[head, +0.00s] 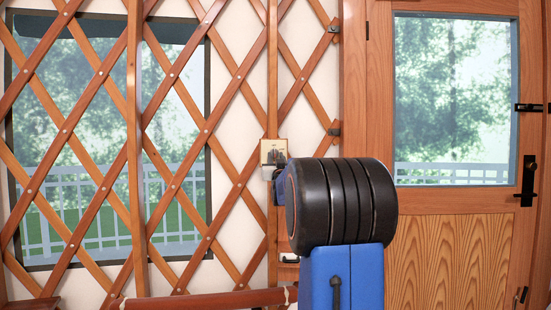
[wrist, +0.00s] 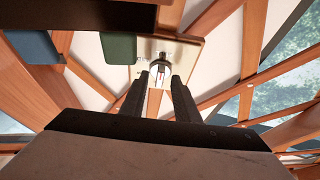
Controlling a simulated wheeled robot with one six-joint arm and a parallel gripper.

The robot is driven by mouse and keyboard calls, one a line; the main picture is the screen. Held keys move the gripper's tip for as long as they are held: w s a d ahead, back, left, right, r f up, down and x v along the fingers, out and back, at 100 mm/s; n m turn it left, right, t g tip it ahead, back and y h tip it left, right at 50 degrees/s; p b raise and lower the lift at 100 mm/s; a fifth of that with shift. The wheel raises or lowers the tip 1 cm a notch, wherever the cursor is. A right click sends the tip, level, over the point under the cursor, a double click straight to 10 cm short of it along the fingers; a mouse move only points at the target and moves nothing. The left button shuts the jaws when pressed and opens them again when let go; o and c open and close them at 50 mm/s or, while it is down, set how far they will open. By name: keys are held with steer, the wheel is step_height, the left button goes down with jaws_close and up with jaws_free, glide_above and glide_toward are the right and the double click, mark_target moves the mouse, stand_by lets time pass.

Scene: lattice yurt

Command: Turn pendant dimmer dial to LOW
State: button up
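The dimmer's pale plate (head: 267,148) is fixed to the lattice wall near the centre of the head view, partly hidden behind my arm. In the wrist view the plate (wrist: 186,48) carries a small grey and dark dial (wrist: 160,62) with some lettering too small to read. My gripper (wrist: 161,80) points at the plate with its two black fingers apart. The dial shows between and just beyond the fingertips. I cannot tell whether they touch it. In the head view my arm hides most of the gripper, and the dial's setting cannot be read.
A wooden door (head: 455,230) with a window and black handle is at the right. Crossed lattice slats (head: 68,130) and a window are at the left. In the wrist view a green block (wrist: 118,47) and a blue block (wrist: 33,46) sit beside the plate.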

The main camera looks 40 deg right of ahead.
steer(key=shift+w+d+r, duration=0.2)
steer(key=shift+w+d, duration=0.1)
steer(key=shift+w, duration=0.1)
jaws_close()
